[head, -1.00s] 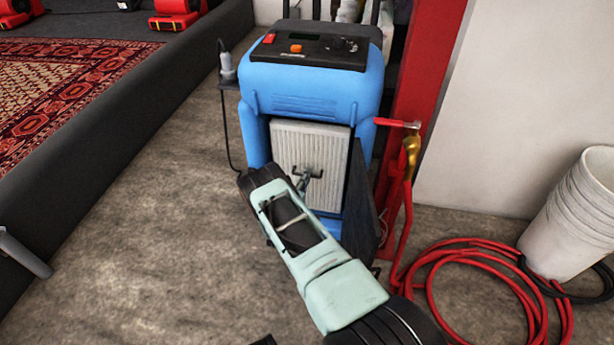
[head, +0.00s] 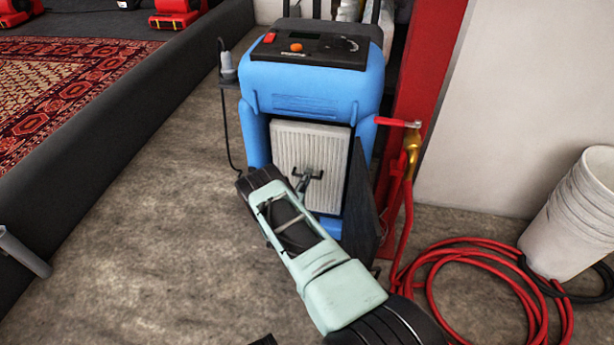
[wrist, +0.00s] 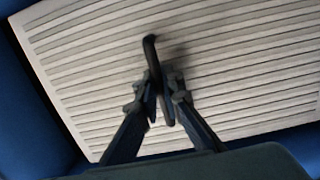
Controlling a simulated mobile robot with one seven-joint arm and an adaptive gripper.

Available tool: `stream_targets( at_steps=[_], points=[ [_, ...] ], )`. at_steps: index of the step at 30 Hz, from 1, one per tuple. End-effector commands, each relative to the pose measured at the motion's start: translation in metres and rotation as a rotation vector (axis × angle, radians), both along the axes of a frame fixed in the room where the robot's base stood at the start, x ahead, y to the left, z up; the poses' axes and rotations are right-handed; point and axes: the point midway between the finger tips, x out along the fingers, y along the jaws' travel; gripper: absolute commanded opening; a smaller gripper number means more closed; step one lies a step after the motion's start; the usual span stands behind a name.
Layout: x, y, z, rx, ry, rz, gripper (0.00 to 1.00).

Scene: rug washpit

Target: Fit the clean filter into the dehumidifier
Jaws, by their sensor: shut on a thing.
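The blue dehumidifier (head: 312,95) stands upright on the floor in the head view. The pale pleated filter (head: 310,145) sits in its front opening, framed by the blue housing. In the wrist view the filter (wrist: 230,60) fills most of the picture, with blue housing (wrist: 25,110) along the left side. My gripper (head: 303,183) is at the filter's dark handle (head: 316,173). In the wrist view my gripper (wrist: 160,95) is shut on that handle (wrist: 151,55). Whether the filter is fully seated cannot be told. My arm hides the lower left of the dehumidifier's front.
A dark panel (head: 368,205) stands open at the dehumidifier's right side. Beyond it are a red post (head: 425,70), a brass tap (head: 411,145) and a coiled red hose (head: 470,255). White buckets (head: 575,220) stand at right. The floor to the left (head: 150,190) is clear.

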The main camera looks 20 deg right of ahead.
Motion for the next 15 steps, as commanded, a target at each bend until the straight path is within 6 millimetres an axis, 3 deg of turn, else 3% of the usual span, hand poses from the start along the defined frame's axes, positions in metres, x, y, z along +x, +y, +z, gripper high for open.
stream_targets(
  at_steps=[9,10,15],
  points=[
    [0.0002,-0.0001,-0.0075,-0.001,-0.002,0.0,0.0],
    [0.0005,-0.0001,-0.0071,-0.002,-0.002,0.0,0.09],
    [0.0003,0.0,-0.0073,-0.001,-0.002,0.0,0.27]
  ],
)
